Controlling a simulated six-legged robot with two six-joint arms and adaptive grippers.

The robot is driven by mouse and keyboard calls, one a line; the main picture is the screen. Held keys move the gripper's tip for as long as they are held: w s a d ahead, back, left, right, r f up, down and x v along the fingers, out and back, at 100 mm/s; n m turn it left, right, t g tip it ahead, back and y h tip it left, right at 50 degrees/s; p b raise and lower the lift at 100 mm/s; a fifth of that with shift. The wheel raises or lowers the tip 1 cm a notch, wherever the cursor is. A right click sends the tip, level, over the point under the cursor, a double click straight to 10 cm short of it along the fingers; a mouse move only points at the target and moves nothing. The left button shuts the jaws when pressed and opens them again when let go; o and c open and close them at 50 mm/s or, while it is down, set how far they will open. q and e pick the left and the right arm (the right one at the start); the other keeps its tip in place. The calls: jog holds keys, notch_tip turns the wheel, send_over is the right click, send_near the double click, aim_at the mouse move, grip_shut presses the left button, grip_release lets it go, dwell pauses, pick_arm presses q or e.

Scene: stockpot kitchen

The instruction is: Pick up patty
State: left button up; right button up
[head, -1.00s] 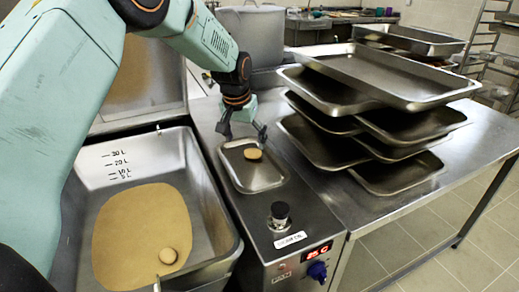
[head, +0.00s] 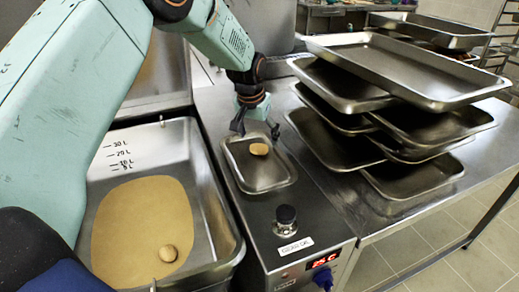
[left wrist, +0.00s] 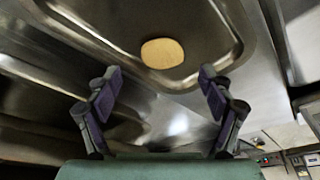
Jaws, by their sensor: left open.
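A small round tan patty (head: 259,149) lies in a shallow metal tray (head: 262,181) on the steel counter. It also shows in the left wrist view (left wrist: 162,53), beyond the fingertips. My left gripper (head: 256,130) is open over the far edge of the tray, just behind the patty and apart from it. In the left wrist view my left gripper's fingers (left wrist: 158,80) are spread wide with nothing between them. My right gripper is not in view.
A large metal basin (head: 222,225) with litre marks stands left of the tray. A tall uneven stack of metal trays (head: 335,125) stands close on the right. A black-topped knob (head: 286,214) and a control panel (head: 322,262) are in front of the tray.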

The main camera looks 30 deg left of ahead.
aim_at(258, 148)
pick_arm(q)
jog(key=x, duration=0.4)
jog(key=shift+s+a, duration=0.15)
jog(key=shift+a+f, duration=0.15)
jog(key=shift+s, duration=0.1)
jog(key=shift+d, duration=0.3)
jog(key=shift+c, duration=1.1)
jog(key=shift+a, duration=0.25)
jog(key=c, duration=0.6)
jog(key=shift+d, duration=0.1)
jog(key=c, duration=0.4)
